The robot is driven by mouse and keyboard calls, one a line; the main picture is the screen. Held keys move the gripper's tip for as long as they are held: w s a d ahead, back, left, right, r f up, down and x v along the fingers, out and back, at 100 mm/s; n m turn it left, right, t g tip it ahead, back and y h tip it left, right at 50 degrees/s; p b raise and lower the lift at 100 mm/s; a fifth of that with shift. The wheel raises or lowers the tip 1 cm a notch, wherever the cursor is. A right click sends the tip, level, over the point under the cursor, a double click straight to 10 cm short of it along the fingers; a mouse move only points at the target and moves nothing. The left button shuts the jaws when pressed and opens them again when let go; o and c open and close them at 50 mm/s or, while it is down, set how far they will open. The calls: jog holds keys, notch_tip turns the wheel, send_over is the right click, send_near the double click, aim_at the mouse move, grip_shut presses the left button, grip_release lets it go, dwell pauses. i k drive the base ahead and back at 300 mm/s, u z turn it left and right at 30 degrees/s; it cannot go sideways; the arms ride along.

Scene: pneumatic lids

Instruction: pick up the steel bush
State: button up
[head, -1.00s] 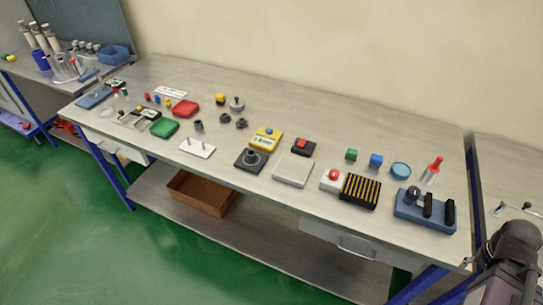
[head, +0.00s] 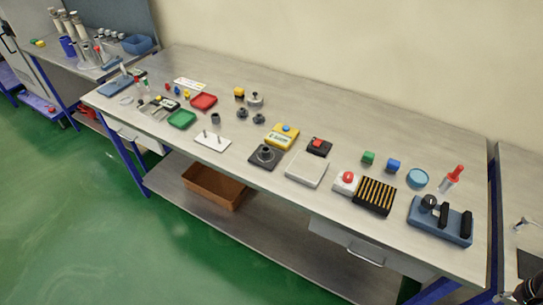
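A small dark grey, upright cylinder (head: 215,119), which looks like the steel bush, stands on the workbench (head: 330,120) left of centre in the head view. It stands free, just behind a white plate with two upright pins (head: 212,142) and right of a green tray (head: 182,119). It is too small for me to make out its bore. My gripper is not in view; only a dark piece of my arm shows at the bottom right corner, far from the bush.
Two dark round knobbed parts (head: 242,113) and a black block with a round socket (head: 267,156) stand right of the bush. A red tray (head: 203,101) lies behind it. A brown box (head: 213,187) sits on the shelf below.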

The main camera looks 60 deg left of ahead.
aim_at(266, 150)
jog(key=z, duration=0.05)
jog(key=k, duration=1.5)
jog(key=u, duration=1.6)
jog(key=i, duration=1)
jog(key=z, duration=0.15)
